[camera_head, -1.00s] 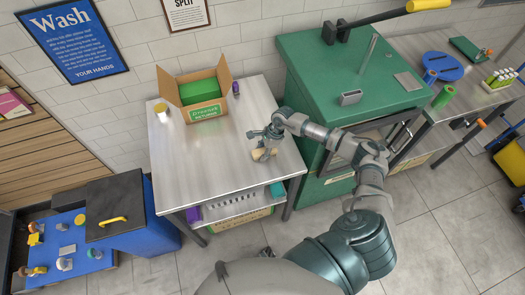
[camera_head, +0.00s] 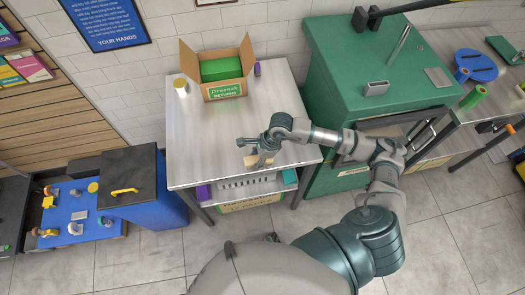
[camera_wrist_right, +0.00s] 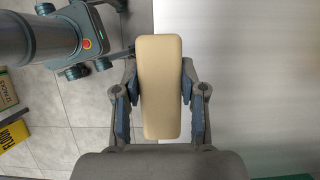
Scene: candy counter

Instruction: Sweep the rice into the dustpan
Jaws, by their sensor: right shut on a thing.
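My right gripper (camera_head: 262,152) is over the front part of the steel table (camera_head: 205,145). It is shut on a pale tan block (camera_wrist_right: 160,60) with rounded corners. In the right wrist view the gripper (camera_wrist_right: 160,105) has one finger on each side of the block. The block's tan end (camera_head: 252,160) shows below the gripper in the head view, near the table's front edge. I cannot tell whether it touches the table. No rice and no dustpan can be made out. My left gripper is not in view.
An open cardboard box (camera_head: 226,91) with a green thing inside and a white jar (camera_head: 181,88) stand at the table's back. A green cabinet (camera_head: 330,60) adjoins on the right. A blue bin (camera_head: 170,200) stands left. The table's middle is clear.

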